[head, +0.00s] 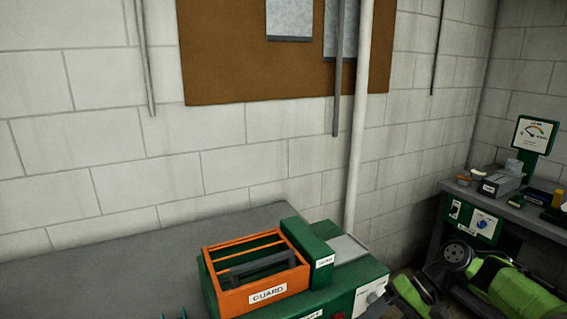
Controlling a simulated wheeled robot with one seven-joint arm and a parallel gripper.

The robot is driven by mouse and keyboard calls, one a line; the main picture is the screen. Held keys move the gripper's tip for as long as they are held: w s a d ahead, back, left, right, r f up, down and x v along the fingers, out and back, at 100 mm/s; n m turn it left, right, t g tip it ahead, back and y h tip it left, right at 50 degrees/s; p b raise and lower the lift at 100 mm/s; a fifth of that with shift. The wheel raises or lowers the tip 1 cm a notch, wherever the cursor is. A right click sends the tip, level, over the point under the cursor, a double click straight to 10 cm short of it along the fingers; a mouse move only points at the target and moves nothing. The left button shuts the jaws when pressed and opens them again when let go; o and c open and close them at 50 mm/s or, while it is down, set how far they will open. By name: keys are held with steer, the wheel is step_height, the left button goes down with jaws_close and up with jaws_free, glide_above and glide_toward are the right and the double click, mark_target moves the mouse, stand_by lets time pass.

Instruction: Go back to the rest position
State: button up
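My gripper does not show clearly anywhere in the head view, so I cannot see its fingers or whether it holds anything.
A grey bench top (120,265) runs along the block wall, bare at left. A brown board (230,60) and a pale vertical pipe (358,130) are on the wall. At right, a workbench (535,222) carries a gauge (536,134) and several small items.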

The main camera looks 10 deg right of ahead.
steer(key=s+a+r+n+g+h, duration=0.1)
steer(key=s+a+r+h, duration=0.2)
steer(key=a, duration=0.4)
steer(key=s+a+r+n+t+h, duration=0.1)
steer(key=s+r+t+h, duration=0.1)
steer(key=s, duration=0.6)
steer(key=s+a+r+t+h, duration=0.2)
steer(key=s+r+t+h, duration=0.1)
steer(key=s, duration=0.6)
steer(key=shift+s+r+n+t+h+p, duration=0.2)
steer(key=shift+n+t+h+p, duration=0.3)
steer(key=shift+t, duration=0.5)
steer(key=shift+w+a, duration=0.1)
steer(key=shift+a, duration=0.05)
